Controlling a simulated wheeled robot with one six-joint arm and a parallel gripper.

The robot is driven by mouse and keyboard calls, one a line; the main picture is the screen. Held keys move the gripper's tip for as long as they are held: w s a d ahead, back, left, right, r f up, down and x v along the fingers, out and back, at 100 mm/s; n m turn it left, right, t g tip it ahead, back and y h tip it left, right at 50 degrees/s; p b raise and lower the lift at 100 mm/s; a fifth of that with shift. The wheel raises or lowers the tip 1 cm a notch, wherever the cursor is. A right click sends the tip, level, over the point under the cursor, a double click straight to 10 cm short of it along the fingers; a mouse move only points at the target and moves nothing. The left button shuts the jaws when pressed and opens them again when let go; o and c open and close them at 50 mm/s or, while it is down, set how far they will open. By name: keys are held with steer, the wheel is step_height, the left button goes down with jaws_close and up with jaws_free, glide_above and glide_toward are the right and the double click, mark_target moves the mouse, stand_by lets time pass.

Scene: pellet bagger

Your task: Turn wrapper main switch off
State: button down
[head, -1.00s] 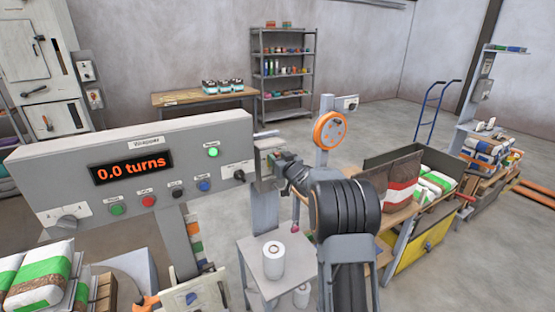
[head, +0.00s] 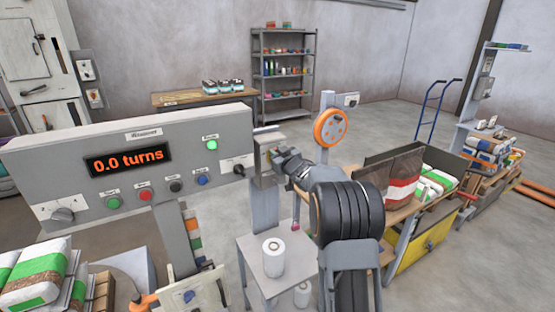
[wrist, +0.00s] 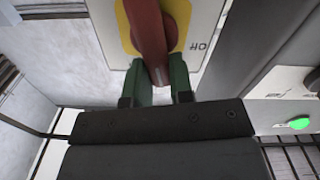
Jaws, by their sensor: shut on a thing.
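The red switch handle (wrist: 150,30) sits on a yellow and white plate (wrist: 198,18) with partly cut-off lettering, in the wrist view. My gripper (wrist: 164,78) has its green fingers on either side of the handle's lower end and is shut on it. In the head view, my arm reaches to a small grey box (head: 270,141) at the right end of the wrapper panel (head: 100,140). The handle is hidden there. The panel display (head: 130,160) reads 0.0 turns, and its green light (head: 212,145) is lit.
A small stand (head: 255,262) with a white roll (head: 273,256) is below my arm. A post with an orange wheel (head: 330,128) stands just right of my gripper. A bench with bags (head: 403,178) is further right. Open floor (head: 400,115) lies behind.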

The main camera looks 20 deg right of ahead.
mark_target(268, 156)
steer(key=n+b, duration=0.3)
steer(key=n, duration=0.1)
steer(key=a+f+n+b, duration=0.1)
steer(key=n+b, duration=0.3)
steer(key=a+f+n+b, duration=0.1)
steer(key=n+b, duration=0.3)
steer(key=shift+s+f+n, duration=0.1)
steer(key=shift+f+n, duration=0.15)
steer(key=shift+n, duration=0.05)
steer(key=n+b, duration=0.2)
steer(key=shift+f+n, duration=0.1)
steer(key=shift+n, duration=0.2)
steer(key=c, duration=1.2)
jaws_free()
steer(key=shift+d, duration=0.15)
steer(key=shift+o, duration=1)
